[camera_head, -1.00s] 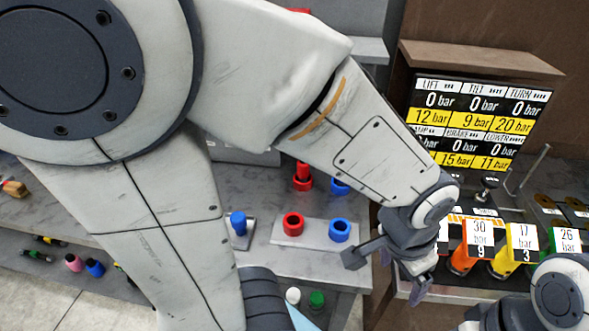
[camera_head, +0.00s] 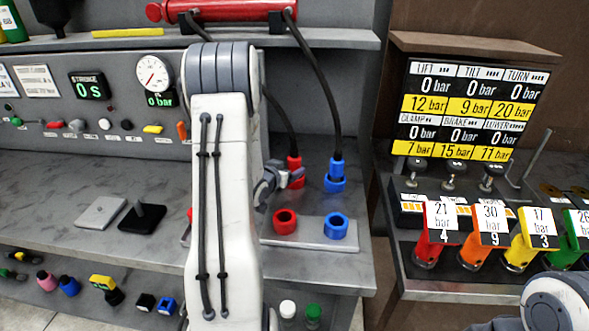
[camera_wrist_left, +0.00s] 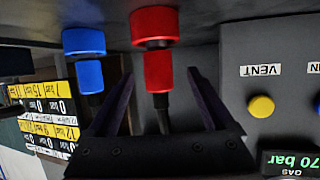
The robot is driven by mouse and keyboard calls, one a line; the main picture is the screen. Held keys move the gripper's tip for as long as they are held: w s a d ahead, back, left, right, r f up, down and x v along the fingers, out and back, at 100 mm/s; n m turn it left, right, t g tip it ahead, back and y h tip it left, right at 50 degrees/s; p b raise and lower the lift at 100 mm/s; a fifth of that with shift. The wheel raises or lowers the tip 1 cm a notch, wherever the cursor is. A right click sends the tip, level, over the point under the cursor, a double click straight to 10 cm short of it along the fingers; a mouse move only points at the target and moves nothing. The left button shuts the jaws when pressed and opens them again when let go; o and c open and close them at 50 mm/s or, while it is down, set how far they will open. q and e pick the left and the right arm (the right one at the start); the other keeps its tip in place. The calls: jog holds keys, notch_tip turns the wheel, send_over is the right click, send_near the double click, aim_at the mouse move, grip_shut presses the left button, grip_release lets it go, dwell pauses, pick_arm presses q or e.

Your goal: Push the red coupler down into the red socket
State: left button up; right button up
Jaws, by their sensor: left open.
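The red coupler (camera_head: 294,163), with a black hose from its top, stands upright at the red socket (camera_head: 297,182) at the back of the bench. My left gripper (camera_head: 288,181) is beside them, partly hidden behind my own arm. The left wrist view is upside down. There the red coupler (camera_wrist_left: 158,72) shows between the two open fingers, and the red socket (camera_wrist_left: 154,26) lies beyond it. I see no finger clearly touching the coupler. Coupler and socket look in contact, but how deep the coupler sits I cannot tell. My right gripper's fingers are not visible.
A blue coupler (camera_head: 336,167) stands in a blue socket (camera_head: 335,184) close to the right. In front, a pale plate (camera_head: 311,239) carries a red ring (camera_head: 285,221) and a blue ring (camera_head: 336,226). A red cylinder (camera_head: 230,10) lies on the shelf above, with hoses hanging down.

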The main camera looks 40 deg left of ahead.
aim_at(291, 167)
pick_arm(q)
jog(key=x, duration=0.3)
jog(key=shift+d, duration=0.1)
jog(key=x, duration=0.2)
jog(key=p+x, duration=0.1)
jog(key=x, duration=0.1)
jog(key=shift+d+f+p, duration=0.1)
jog(key=shift+f+p, duration=0.2)
jog(key=shift+w+f, duration=0.25)
jog(key=shift+w, duration=0.3)
jog(key=shift+r, duration=0.1)
grip_shut()
